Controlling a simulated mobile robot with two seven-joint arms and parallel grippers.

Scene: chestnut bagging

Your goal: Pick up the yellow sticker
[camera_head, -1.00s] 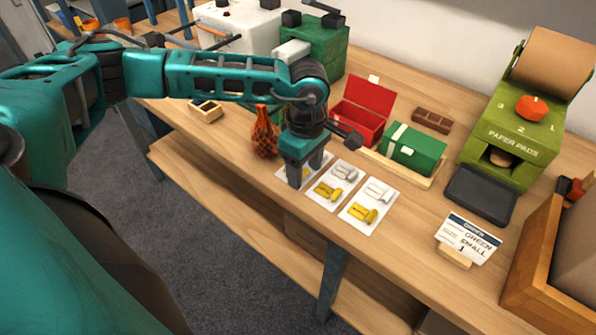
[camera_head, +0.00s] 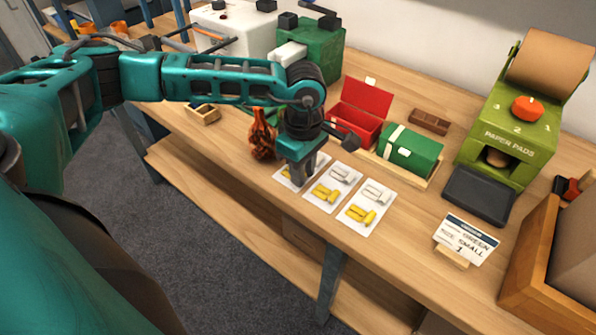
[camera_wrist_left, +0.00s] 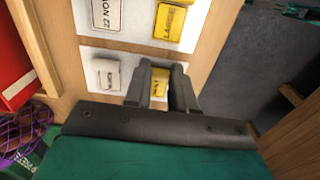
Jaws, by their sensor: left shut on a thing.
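Three white sheets lie in a row near the table's front edge, the left one (camera_head: 279,175) partly under my left gripper (camera_head: 299,184). The gripper points down, its fingers close together on a yellow sticker (camera_wrist_left: 158,87) of that sheet, which also shows beside the fingers in the head view (camera_head: 287,172). In the wrist view a white sticker (camera_wrist_left: 106,74) lies on the same sheet. Other yellow stickers lie on the middle sheet (camera_head: 325,193) and the right sheet (camera_head: 360,214); the wrist view shows one marked LARGE (camera_wrist_left: 175,20).
A net bag (camera_head: 262,137) stands just left of the gripper. Behind are an open red box (camera_head: 362,112) and a green box (camera_head: 410,150). A sign (camera_head: 465,240) and paper pad dispenser (camera_head: 508,140) stand at right.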

